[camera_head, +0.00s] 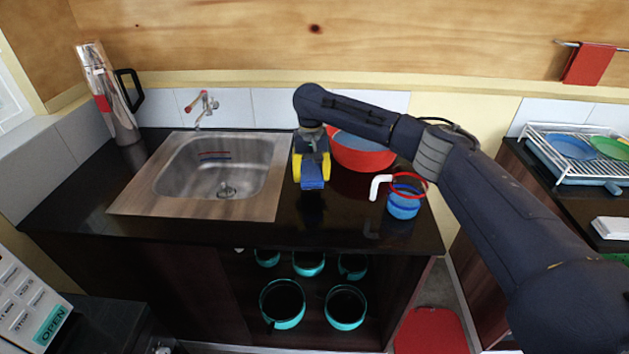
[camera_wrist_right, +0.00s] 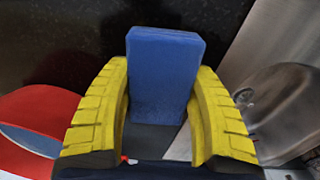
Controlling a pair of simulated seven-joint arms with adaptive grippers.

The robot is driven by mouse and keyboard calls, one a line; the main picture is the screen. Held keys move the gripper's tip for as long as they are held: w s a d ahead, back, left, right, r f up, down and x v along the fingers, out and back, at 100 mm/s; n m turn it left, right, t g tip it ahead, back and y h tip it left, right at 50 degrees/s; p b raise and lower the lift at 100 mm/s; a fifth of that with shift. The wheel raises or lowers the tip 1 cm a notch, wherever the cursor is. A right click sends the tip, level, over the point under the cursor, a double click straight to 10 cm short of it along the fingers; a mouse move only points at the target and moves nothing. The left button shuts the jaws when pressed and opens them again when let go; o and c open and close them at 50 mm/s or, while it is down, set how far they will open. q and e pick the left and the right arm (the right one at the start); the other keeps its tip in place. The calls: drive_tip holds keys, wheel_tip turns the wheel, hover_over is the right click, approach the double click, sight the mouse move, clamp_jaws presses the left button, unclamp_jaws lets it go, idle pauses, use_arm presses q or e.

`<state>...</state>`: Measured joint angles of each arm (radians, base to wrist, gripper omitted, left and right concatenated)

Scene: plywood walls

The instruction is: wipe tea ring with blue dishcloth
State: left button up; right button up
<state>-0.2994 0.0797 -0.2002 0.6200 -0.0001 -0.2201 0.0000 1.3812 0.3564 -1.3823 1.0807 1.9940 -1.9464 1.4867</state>
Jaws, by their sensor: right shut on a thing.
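My right gripper (camera_head: 311,178) has yellow fingers and points down over the dark counter, between the sink and the red bowl. It is shut on a blue block-shaped piece, which I take to be the blue dishcloth (camera_head: 312,184). In the right wrist view the dishcloth (camera_wrist_right: 163,75) stands upright between both yellow fingers, its end sticking out past them. The dark counter (camera_wrist_right: 60,45) lies behind it. I cannot tell whether the cloth touches the counter. I cannot make out a tea ring in either view. My left gripper is not in view.
The sink (camera_head: 215,170) is left of the gripper. The red bowl (camera_head: 362,155) and a blue cup with red rim and white handle (camera_head: 404,205) are to its right. A tall metal flask (camera_head: 108,95) stands at far left. The counter's front strip is clear.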

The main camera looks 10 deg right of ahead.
drive_tip(key=shift+r, duration=1.35)
drive_tip(key=shift+r, duration=0.1)
